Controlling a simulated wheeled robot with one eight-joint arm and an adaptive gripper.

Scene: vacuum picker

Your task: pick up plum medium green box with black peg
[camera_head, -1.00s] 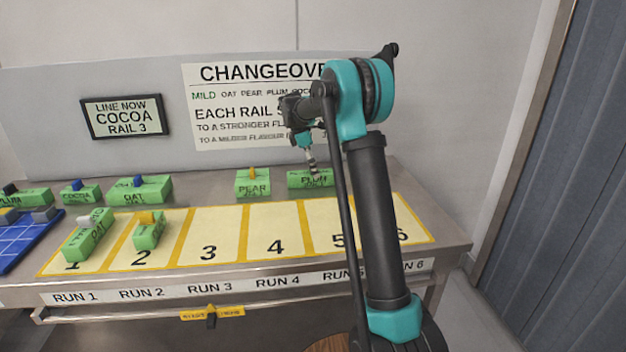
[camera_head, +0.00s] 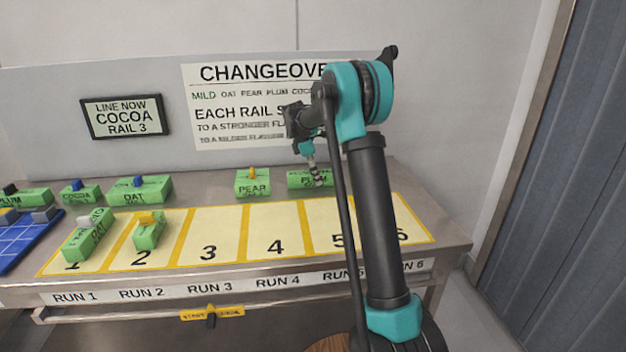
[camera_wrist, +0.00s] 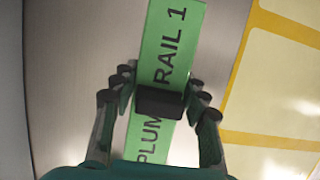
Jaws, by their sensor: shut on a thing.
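A green box marked PLUM (camera_head: 298,181) lies on the back of the bench at the right, behind mat spaces 4 and 5. In the wrist view its top reads PLUM RAIL 1 (camera_wrist: 172,45), with a black peg (camera_wrist: 160,103) standing on it. My gripper (camera_head: 317,177) is down at this box. In the wrist view my gripper (camera_wrist: 160,93) has its fingers on both sides of the peg, shut on it. The box appears to rest on the bench. Another green PLUM box (camera_head: 30,198) with a black peg is at the far left, partly cut off.
A PEAR box (camera_head: 252,187) with a yellow peg stands just left. OAT (camera_head: 155,190) and COCOA (camera_head: 80,196) boxes, both blue-pegged, are farther left. The numbered mat (camera_head: 210,250) holds green boxes on spaces 1 and 2. Spaces 3 and 4 are clear; my arm hides parts of 5 and 6.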

